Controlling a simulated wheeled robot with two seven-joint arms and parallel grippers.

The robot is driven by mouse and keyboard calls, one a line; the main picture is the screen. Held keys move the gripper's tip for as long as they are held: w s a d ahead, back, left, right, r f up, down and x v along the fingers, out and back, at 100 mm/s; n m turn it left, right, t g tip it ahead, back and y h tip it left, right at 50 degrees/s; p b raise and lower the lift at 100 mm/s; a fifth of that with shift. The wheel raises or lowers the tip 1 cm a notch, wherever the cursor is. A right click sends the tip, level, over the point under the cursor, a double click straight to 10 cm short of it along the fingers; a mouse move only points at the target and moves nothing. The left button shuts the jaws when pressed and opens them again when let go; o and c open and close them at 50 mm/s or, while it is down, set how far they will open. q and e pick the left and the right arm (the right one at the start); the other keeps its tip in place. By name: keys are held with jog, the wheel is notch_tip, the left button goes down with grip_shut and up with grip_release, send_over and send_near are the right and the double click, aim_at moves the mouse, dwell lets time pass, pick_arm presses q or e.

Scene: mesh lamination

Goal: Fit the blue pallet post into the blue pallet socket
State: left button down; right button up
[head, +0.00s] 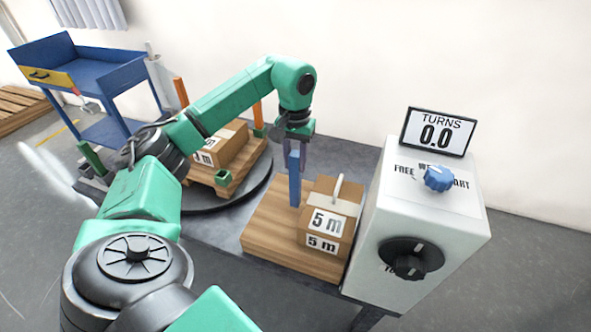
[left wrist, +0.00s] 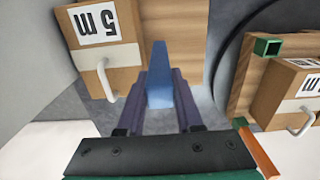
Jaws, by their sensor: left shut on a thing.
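The blue pallet post (head: 295,188) hangs upright from my left gripper (head: 295,158), which is shut on its upper part. In the left wrist view, the post (left wrist: 159,70) lies between the two fingers of the left gripper (left wrist: 160,105). In the head view it is in front of the wooden board beside the 5 m box; I cannot tell whether its lower end touches. I cannot make out the blue pallet socket in either view. A wooden pallet (head: 222,193) with a green socket (head: 224,177) sits on the turntable. My right gripper is not in view.
A 5 m box (head: 328,220) with a raised handle stands on a wooden board (head: 262,240). Another box (head: 217,150) and orange posts (head: 180,92) stand at the round turntable (head: 255,190). The white control box (head: 415,225) rises on the right. A blue cart (head: 85,75) stands behind left.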

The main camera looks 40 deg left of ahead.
aim_at(295, 172)
pick_arm(q)
jog(key=shift+f, duration=1.95)
jog(key=c, duration=0.6)
grip_release()
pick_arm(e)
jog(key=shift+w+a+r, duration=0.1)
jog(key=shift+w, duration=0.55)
pick_arm(q)
jog(key=shift+r, duration=0.1)
